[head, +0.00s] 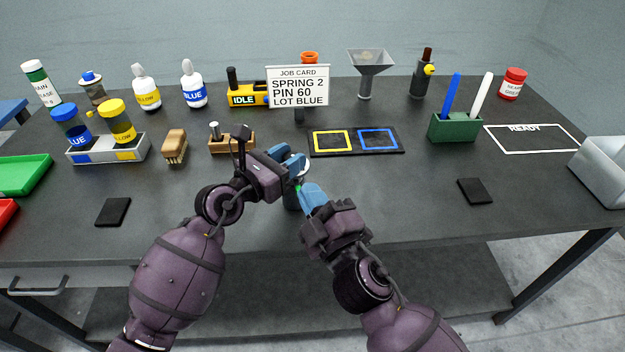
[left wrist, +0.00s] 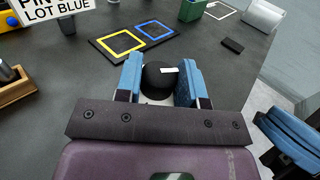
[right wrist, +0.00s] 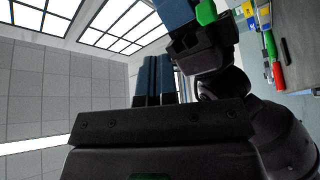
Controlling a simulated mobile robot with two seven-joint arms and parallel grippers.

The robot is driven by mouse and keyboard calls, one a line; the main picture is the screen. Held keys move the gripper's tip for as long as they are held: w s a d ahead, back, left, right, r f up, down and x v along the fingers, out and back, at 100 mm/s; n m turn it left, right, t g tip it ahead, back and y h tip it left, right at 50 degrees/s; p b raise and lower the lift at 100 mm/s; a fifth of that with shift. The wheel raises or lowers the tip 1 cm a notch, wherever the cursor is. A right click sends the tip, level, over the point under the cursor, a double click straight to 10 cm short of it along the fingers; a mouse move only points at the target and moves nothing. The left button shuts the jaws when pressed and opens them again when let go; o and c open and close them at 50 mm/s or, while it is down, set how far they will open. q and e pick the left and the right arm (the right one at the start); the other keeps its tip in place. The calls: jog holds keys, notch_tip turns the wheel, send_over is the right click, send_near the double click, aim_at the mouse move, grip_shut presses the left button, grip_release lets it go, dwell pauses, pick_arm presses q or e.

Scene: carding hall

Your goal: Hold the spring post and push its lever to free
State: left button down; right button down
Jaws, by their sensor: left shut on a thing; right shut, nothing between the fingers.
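The spring post shows in the left wrist view as a dark round top (left wrist: 156,78) with a white mark. It stands between the blue fingers of my left gripper (left wrist: 160,82), which is shut on it. In the head view the post (head: 291,199) is mostly hidden behind my left gripper (head: 295,164) and right gripper (head: 303,188). A small green piece, perhaps the lever, shows by the right fingertips; whether they touch it I cannot tell. My right gripper is shut and empty, its blue fingers together in the right wrist view (right wrist: 155,78).
A job card (head: 298,87) reads SPRING 2, PIN 60, LOT BLUE. Behind the grippers lies a mat (head: 354,152) with yellow and blue squares. A wooden block (head: 245,145) and a brush (head: 174,148) stand left. A dark pad (head: 474,191) lies right, with clear table around it.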

jog(key=w+r+n+g+y, duration=0.3)
jog(key=w+r+n+y, duration=0.15)
jog(key=n+y, duration=0.4)
jog(key=w+d+f+n+g+h, duration=0.1)
jog(key=d+n+g, duration=0.6)
jog(key=n, duration=0.8)
jog(key=w+d+f+n+g+h, duration=0.2)
jog(key=d+n+g, duration=0.5)
jog(key=n+g, duration=0.4)
notch_tip(320, 180, down, 2)
jog(key=w+n, duration=0.1)
jog(key=n, duration=0.3)
jog(key=shift+d+g, duration=0.35)
jog(key=shift+g, duration=0.05)
jog(key=shift+s+a+n, duration=0.1)
jog(key=shift+a+n, duration=0.05)
jog(key=shift+n, duration=0.1)
jog(key=r+x, duration=0.1)
jog(key=x, duration=1.2)
jog(key=shift+a, duration=0.55)
